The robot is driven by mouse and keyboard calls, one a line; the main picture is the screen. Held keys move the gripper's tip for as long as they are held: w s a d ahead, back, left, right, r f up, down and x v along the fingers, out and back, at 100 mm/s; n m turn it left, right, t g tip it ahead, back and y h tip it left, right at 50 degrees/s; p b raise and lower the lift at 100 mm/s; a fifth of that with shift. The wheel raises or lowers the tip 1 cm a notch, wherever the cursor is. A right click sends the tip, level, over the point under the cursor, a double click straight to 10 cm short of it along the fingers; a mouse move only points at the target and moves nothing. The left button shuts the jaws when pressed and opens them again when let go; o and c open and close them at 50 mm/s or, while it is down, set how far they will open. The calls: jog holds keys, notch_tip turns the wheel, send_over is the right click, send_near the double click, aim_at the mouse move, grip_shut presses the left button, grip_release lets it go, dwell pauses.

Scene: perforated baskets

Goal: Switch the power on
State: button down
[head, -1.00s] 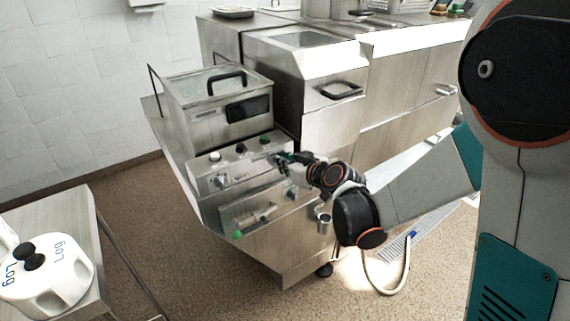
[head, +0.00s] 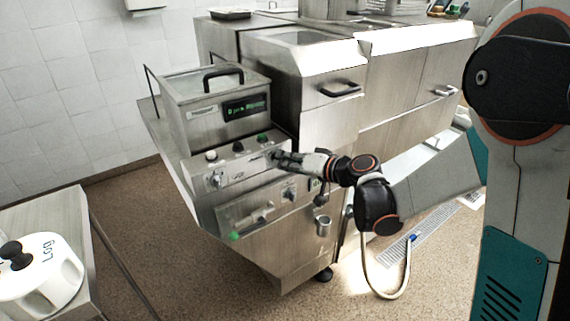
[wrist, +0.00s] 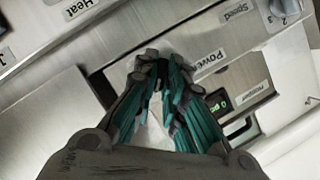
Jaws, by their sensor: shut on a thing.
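A steel fryer-like machine has a sloped control panel (head: 232,171) with knobs and a green button (head: 263,138). My gripper (head: 277,158) reaches in from the right and is shut at the panel's right end. In the wrist view, my teal-padded fingers (wrist: 160,62) close together beside the "Power" label (wrist: 207,61). They grip the power knob there, which the fingers hide. The display (head: 247,106) on the upper box is lit with green text. A lit green display (wrist: 240,101) also shows in the wrist view.
"Heat" (wrist: 76,8) and "Speed" (wrist: 236,11) labels lie near my fingers. A lower panel with a green-tipped handle (head: 251,222) and a metal cup (head: 322,225) sits below. A side table (head: 62,207) holds a white lidded pot (head: 42,272). Floor between is clear.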

jog(key=shift+f+m, duration=0.1)
jog(key=shift+m, duration=0.2)
dwell(0.4)
jog(key=c, duration=1.7)
grip_release()
jog(key=shift+o, duration=0.2)
jog(key=shift+d, duration=0.1)
jog(key=v, duration=1.2)
jog(key=shift+f, duration=0.1)
jog(key=s+d+g+h, duration=0.1)
jog(key=s+d+h, duration=0.4)
jog(key=s, duration=0.7)
jog(key=s+d+g+h, duration=0.1)
jog(key=s+d+h, duration=0.4)
jog(key=s, duration=0.7)
jog(key=shift+h, duration=0.6)
